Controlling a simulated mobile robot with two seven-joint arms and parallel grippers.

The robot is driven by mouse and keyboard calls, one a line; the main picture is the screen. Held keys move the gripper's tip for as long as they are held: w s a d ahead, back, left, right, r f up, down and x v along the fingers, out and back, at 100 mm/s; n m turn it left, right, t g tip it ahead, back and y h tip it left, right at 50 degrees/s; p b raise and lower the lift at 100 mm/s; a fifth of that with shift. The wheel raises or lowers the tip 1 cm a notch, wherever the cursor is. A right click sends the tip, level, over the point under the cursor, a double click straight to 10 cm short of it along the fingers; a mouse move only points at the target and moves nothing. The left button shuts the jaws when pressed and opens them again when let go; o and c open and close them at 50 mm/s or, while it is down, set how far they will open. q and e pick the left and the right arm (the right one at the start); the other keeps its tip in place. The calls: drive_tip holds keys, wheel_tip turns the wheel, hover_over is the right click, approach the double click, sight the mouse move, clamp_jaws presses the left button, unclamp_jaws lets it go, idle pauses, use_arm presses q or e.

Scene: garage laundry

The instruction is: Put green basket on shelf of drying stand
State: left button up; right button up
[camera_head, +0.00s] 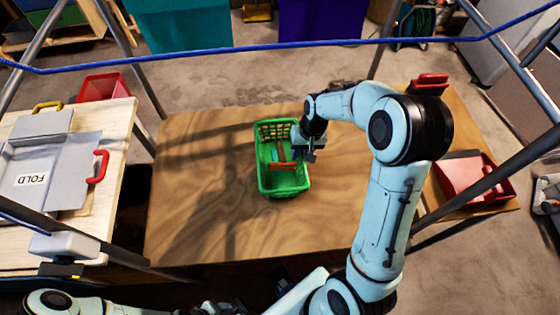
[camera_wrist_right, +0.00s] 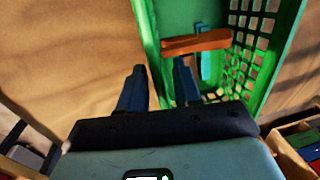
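The green basket (camera_head: 283,190) stands upright on the wooden tabletop (camera_head: 210,220), with an orange-brown item (camera_head: 281,152) and a small teal item inside. My right gripper (camera_head: 306,150) is at the basket's right wall in the head view. In the right wrist view, the fingers of this gripper (camera_wrist_right: 160,85) are apart, one outside and one inside the basket (camera_wrist_right: 151,35), with the wall between them. A gap shows beside the wall, so the gripper looks open. The drying stand shows as grey metal bars (camera_head: 38,45) and a blue rail (camera_head: 200,51).
A pale table (camera_head: 20,240) at left holds a grey folding board (camera_head: 65,165). A red bin (camera_head: 103,88) stands behind it. A red dustpan (camera_head: 462,172) is at right. Teal (camera_head: 180,28) and purple (camera_head: 318,20) bins stand behind. The tabletop left of the basket is clear.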

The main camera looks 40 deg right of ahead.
clamp_jaws()
idle(1.4)
